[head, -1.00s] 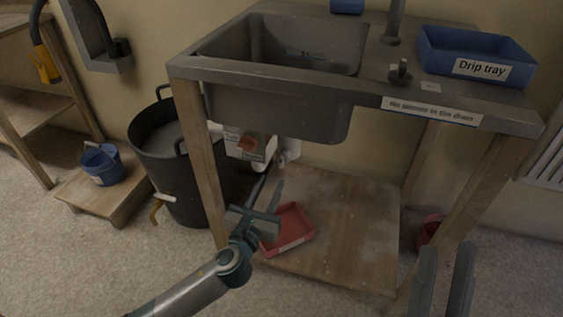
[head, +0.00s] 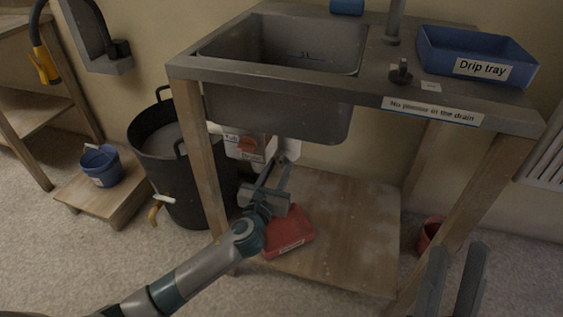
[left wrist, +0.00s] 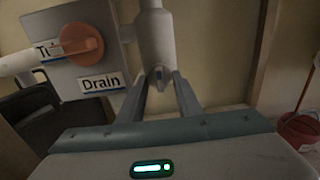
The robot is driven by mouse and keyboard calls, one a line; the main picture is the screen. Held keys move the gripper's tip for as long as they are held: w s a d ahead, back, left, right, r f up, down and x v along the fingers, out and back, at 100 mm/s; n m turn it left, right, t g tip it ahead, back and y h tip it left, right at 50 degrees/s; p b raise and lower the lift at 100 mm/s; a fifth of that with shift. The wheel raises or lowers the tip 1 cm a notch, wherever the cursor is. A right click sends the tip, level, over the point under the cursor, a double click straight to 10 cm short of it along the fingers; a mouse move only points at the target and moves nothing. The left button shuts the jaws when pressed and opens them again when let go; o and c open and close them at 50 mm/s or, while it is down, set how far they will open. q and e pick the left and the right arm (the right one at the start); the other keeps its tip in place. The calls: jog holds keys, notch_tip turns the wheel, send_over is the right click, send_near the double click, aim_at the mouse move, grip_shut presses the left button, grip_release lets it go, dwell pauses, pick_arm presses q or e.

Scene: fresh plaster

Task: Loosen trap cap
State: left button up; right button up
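The white drain trap (head: 289,150) hangs under the sink (head: 290,118). In the left wrist view, the trap body (left wrist: 157,36) is upright, and its cap (left wrist: 158,76) with a small lug is at the lower end. My left gripper (head: 276,168) is under the sink, pointing up at the trap. In the left wrist view, its two fingers (left wrist: 159,82) stand apart on either side of the cap's lower end; I cannot tell whether they touch it. My right gripper (head: 458,250) is open and empty at the lower right, in front of the sink stand.
A box with an orange knob (left wrist: 82,42) and a "Drain" label is left of the trap. A red tray (head: 290,240) lies on the lower shelf (head: 350,225) below. A black tub (head: 165,165) stands left of a stand leg (head: 200,165). A blue drip tray (head: 475,50) sits on the counter.

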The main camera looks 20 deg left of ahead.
pick_arm(q)
grip_shut()
jog(key=n, duration=0.3)
jog(key=shift+n, duration=0.3)
jog(key=n, duration=0.4)
jog(key=shift+n, duration=0.3)
